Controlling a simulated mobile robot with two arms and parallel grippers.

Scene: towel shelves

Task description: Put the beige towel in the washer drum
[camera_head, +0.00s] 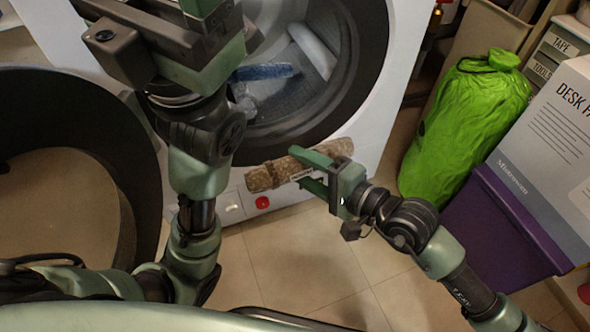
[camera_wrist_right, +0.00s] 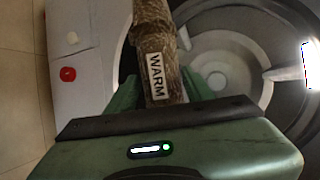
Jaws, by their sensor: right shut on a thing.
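A rolled brownish-beige towel (camera_head: 268,175) with a white "WARM" label is held by my right gripper (camera_head: 308,172). The roll lies between its green fingers, in front of the washer's lower front, below the drum opening. In the right wrist view the towel (camera_wrist_right: 153,40) sticks out ahead of the fingers, with its label facing the camera. The washer drum (camera_head: 345,85) stands open behind it, a dark round opening in a white front. My left gripper (camera_head: 145,45) is at the top left of the head view, beside the opening; its fingertips are not clearly seen.
A blue roll (camera_head: 265,71) lies inside the drum. A green bag (camera_head: 465,120), a purple bin (camera_head: 495,225) and a white box (camera_head: 545,150) stand to the right. The washer's red button (camera_head: 262,202) is below the opening. The tiled floor (camera_head: 300,255) in front is clear.

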